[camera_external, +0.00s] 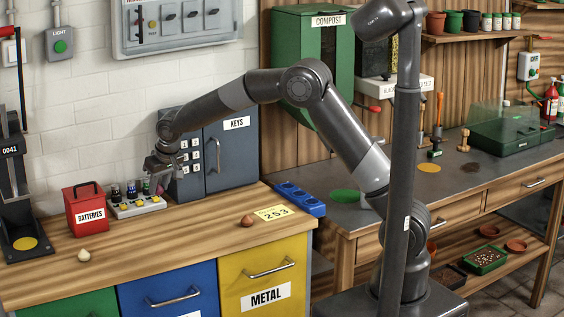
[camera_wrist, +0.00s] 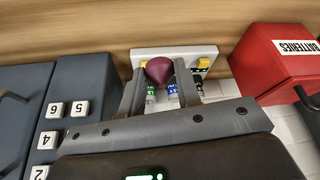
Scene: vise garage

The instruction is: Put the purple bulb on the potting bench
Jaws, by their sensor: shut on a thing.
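The purple bulb (camera_wrist: 160,69) is round with a pointed end. In the wrist view it sits between the two fingertips of my gripper (camera_wrist: 160,82), which is shut on it. In the external view my gripper (camera_external: 163,172) is over the left wooden counter, in front of the keys cabinet and just above the white battery tester; the bulb is small and hard to make out there. The potting bench (camera_external: 455,183) stands at the right, with a dark grey top and wooden drawers, well away from my gripper.
The battery tester (camera_external: 137,207) holds several batteries. A red batteries box (camera_external: 87,207) is left of it and the keys cabinet (camera_external: 230,150) right. A pale bulb (camera_external: 83,254) and a brown bulb (camera_external: 247,220) lie on the counter.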

